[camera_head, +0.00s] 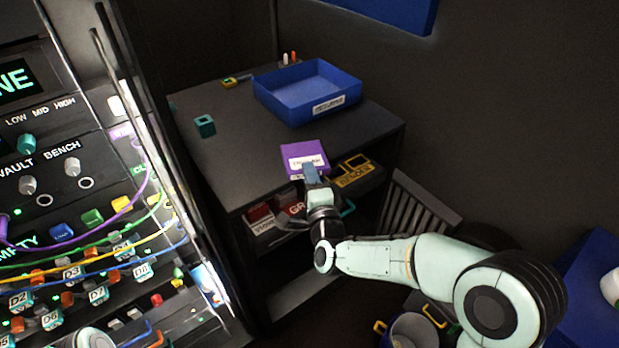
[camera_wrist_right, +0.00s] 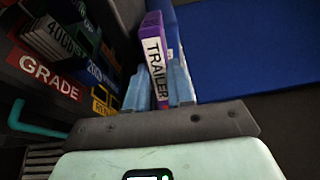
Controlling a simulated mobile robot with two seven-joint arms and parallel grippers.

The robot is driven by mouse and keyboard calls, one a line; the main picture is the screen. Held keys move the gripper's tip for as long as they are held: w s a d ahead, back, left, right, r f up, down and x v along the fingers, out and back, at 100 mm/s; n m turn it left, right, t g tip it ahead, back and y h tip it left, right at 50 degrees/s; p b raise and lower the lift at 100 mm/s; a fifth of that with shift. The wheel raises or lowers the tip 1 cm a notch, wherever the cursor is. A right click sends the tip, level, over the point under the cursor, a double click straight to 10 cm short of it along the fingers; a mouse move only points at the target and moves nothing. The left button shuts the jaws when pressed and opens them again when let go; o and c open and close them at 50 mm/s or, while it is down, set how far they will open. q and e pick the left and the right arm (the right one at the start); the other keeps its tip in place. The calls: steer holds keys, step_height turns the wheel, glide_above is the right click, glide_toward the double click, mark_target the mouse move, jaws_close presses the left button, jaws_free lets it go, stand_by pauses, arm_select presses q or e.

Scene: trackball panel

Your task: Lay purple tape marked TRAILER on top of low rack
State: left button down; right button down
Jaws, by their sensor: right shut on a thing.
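The purple tape (camera_head: 303,155) has a white label, which reads TRAILER in the wrist view (camera_wrist_right: 156,60). My right gripper (camera_head: 311,172) is shut on it, with blue fingers on both sides of the tape in the wrist view (camera_wrist_right: 166,85). The low rack (camera_head: 230,155) is a dark cabinet with a flat top. In the head view the tape shows at the front edge of that top; I cannot tell whether it touches it. My left gripper is not in view.
A blue tray (camera_head: 310,95) stands on the rack top behind the tape. A small teal block (camera_head: 204,126) sits at the left of the top. Several tapes, including a yellow-labelled one (camera_head: 352,173), stand in the rack below. A lit cable panel (camera_head: 80,200) rises at left.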

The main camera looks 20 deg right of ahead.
step_height(320, 180, down, 2)
steer(key=shift+s+d+f+g, duration=0.1)
steer(key=shift+d+f+g, duration=0.05)
steer(key=shift+g, duration=0.25)
steer(key=c, duration=1)
jaws_free()
steer(key=shift+s+f, duration=0.15)
steer(key=shift+s, duration=0.3)
steer(key=shift+o, duration=0.5)
steer(key=s+r+b, duration=0.2)
steer(key=s, duration=1)
steer(key=shift+s+a+t, duration=0.15)
steer(key=shift+a+t, duration=0.25)
steer(key=shift+a, duration=0.05)
